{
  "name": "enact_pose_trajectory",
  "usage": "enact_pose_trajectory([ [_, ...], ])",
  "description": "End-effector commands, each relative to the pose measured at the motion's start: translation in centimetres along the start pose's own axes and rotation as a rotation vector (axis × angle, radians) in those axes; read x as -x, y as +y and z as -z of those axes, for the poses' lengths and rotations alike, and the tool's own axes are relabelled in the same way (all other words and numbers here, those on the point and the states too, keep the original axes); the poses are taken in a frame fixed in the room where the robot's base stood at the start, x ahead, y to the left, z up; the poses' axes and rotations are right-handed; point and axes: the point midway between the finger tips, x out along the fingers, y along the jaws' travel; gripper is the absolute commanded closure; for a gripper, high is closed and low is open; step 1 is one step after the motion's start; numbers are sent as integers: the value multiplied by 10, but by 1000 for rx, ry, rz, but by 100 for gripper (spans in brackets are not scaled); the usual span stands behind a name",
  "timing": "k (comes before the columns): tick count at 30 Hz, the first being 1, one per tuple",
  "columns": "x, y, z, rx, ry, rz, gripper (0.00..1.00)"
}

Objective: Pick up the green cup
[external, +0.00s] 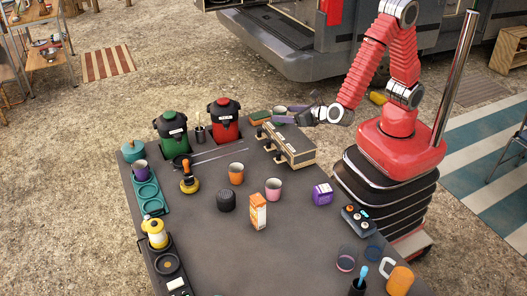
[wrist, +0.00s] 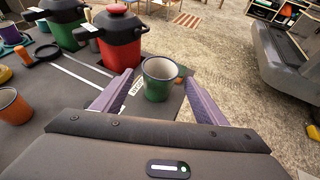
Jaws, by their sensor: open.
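The green cup (wrist: 158,82) stands upright with its pale inside showing in the wrist view. It is between the two purple fingers of my gripper (wrist: 155,88), near their tips. The fingers are spread to either side of it, and I cannot tell whether either one touches it. In the external view my gripper (external: 296,110) is low at the far right part of the table, behind the long box. There the cup is small and partly hidden by the fingers.
A long box with black knobs (external: 290,147) stands in front of my gripper. A red dispenser (external: 225,122) and a green dispenser (external: 172,135) stand to the left.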

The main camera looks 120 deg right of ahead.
Motion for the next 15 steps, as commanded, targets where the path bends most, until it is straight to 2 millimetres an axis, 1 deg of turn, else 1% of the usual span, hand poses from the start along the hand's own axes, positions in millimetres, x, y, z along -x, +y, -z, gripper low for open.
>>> enact_pose_trajectory([
  [1,-8,-1,0,-1,0,4,34],
  [3,-15,0,0,-2,1,2,34],
  [6,-22,0,0,0,0,1,34],
  [15,-24,0,0,0,0,-1,34],
])
